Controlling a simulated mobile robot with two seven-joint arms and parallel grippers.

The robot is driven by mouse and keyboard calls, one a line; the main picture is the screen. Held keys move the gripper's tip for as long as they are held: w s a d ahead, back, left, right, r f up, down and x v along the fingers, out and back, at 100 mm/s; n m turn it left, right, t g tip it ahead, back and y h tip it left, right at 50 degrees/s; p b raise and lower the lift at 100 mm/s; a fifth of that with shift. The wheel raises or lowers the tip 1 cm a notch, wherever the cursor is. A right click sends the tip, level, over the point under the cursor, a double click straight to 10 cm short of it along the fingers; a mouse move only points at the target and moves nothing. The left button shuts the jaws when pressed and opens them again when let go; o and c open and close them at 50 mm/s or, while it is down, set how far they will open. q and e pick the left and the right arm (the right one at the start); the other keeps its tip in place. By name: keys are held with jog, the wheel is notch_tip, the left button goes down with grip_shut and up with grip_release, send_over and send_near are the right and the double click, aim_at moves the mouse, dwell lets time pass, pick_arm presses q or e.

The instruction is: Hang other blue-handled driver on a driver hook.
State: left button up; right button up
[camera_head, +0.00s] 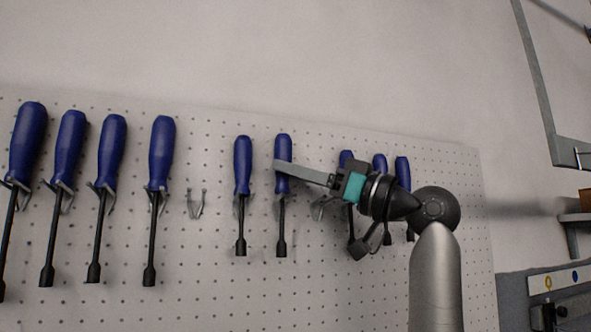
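Several blue-handled drivers with black shafts hang on a pegboard. One driver (283,146) is upright in the middle, beside a similar driver (242,165) to its left. My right gripper (284,170) reaches in from the right, and a grey finger crosses in front of the middle driver's handle. The other finger is hidden, so whether it grips the handle is unclear. An empty metal hook (195,204) shows to the left, and another empty hook (320,208) is just right of the middle driver. My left gripper is out of view.
The perforated pegboard (330,285) fills the lower view. More drivers hang at the left, including one (161,150) beside the left empty hook. Others (402,172) stand partly behind my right arm. A shelf (575,218) and a framed panel (540,80) are at far right.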

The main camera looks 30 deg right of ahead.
jog(key=o, duration=0.5)
jog(key=shift+w+f, duration=0.1)
jog(key=shift+f, duration=0.1)
jog(key=shift+o, duration=0.2)
jog(key=b+v, duration=0.6)
jog(key=v, duration=0.9)
jog(key=shift+s, duration=0.3)
jog(key=shift+r, duration=0.1)
